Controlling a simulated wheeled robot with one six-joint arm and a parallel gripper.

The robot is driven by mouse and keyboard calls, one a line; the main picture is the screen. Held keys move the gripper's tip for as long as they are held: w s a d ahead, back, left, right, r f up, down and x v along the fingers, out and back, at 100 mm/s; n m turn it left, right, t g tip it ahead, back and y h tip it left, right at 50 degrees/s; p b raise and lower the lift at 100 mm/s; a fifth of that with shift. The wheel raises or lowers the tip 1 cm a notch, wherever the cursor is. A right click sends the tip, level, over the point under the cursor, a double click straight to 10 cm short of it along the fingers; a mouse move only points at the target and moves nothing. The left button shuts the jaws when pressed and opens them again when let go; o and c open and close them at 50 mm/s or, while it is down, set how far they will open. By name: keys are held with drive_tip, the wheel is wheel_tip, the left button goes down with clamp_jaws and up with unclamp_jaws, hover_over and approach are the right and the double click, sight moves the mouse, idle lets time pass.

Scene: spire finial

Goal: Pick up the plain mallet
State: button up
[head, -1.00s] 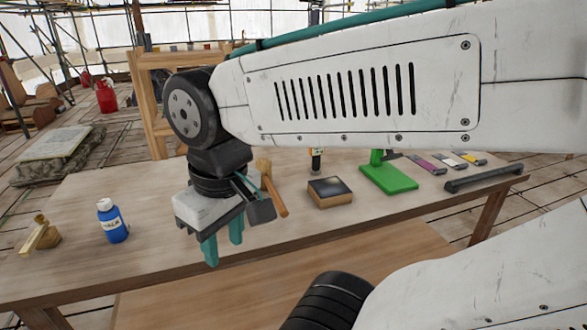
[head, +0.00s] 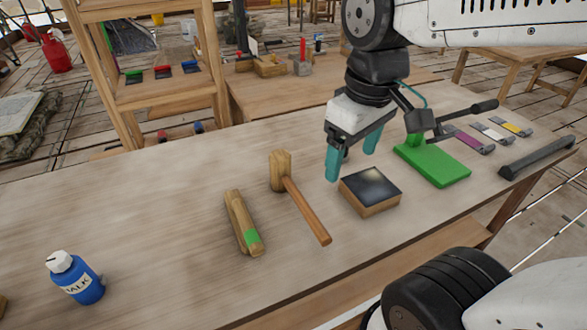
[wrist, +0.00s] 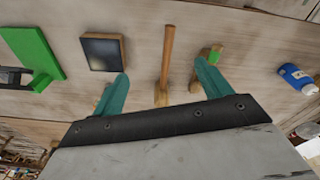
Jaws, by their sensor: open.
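The plain mallet (head: 305,208) lies on the workbench (head: 160,215), its bare wooden head at the back and its handle pointing to the front right. My gripper (head: 350,165) is open and empty, above the bench, appearing right of the mallet head in the head view. In the wrist view, the mallet handle (wrist: 168,50) shows in the gap between the fingers of my gripper (wrist: 162,72), with the head nearer the palm. I see no contact. A wooden piece with a green patch (head: 243,223) lies left of the mallet, partly hidden by a finger in the wrist view.
A dark-topped wooden block (head: 370,190) sits close right of the mallet. A green stand (head: 433,164) and a dark bar (head: 537,157) are farther right. A blue chalk bottle (head: 78,278) stands front left. A wooden shelf (head: 150,95) rises behind the bench.

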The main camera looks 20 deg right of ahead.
drive_tip(key=w+f+n, duration=0.2)
drive_tip(key=w+n, duration=0.5)
drive_tip(key=w, duration=0.5)
drive_tip(key=n+g, duration=0.1)
drive_tip(key=n, duration=0.8)
hover_over(279, 155)
wheel_tip(279, 155, down, 8)
drive_tip(key=shift+f, duration=0.1)
drive_tip(key=shift+w+f+n, duration=0.15)
drive_tip(key=shift+f+n, duration=0.15)
drive_tip(key=shift+f, duration=0.1)
wheel_tip(279, 155, down, 7)
drive_tip(key=shift+f, duration=0.1)
drive_tip(key=shift+c, duration=0.4)
drive_tip(key=c, duration=1.1)
